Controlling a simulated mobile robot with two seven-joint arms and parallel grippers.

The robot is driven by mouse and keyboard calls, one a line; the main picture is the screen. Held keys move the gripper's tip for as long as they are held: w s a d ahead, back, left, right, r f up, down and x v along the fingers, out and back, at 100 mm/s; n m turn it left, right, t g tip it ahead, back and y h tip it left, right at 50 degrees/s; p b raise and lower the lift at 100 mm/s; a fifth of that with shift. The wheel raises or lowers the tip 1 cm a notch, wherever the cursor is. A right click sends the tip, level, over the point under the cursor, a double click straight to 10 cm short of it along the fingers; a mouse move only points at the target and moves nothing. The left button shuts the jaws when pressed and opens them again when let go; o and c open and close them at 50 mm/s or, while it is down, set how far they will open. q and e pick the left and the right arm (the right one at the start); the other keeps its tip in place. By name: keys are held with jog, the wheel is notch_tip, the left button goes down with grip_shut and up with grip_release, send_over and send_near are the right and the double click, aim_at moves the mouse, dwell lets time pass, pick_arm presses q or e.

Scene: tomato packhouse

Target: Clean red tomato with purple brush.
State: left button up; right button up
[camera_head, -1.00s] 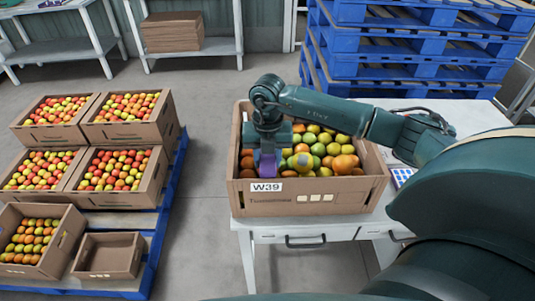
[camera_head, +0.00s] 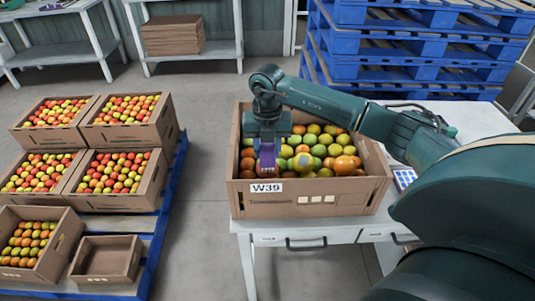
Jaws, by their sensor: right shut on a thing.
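My right gripper (camera_head: 267,143) points down over the left part of a cardboard crate (camera_head: 330,199) marked W39. It is shut on the purple brush (camera_head: 267,160), whose lower end is down among the tomatoes. The crate holds several orange, yellow and green tomatoes, and an orange-red tomato (camera_head: 345,165) lies at the front right. A yellowish tomato with a greyish patch (camera_head: 303,162) lies to the right of the brush. I cannot tell which tomato the brush touches. My left gripper is not in view.
The crate stands on a white table (camera_head: 240,226) with drawers. On the left, a blue pallet (camera_head: 168,205) bears several tomato crates and a small empty box (camera_head: 107,274). Blue pallets (camera_head: 420,45) are stacked behind. Grey floor lies between table and pallet.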

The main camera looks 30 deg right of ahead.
jog(key=shift+w+d, duration=0.2)
jog(key=shift+w, duration=0.15)
jog(key=shift+r, duration=0.15)
jog(key=shift+r+p, duration=2.2)
jog(key=shift+r, duration=0.75)
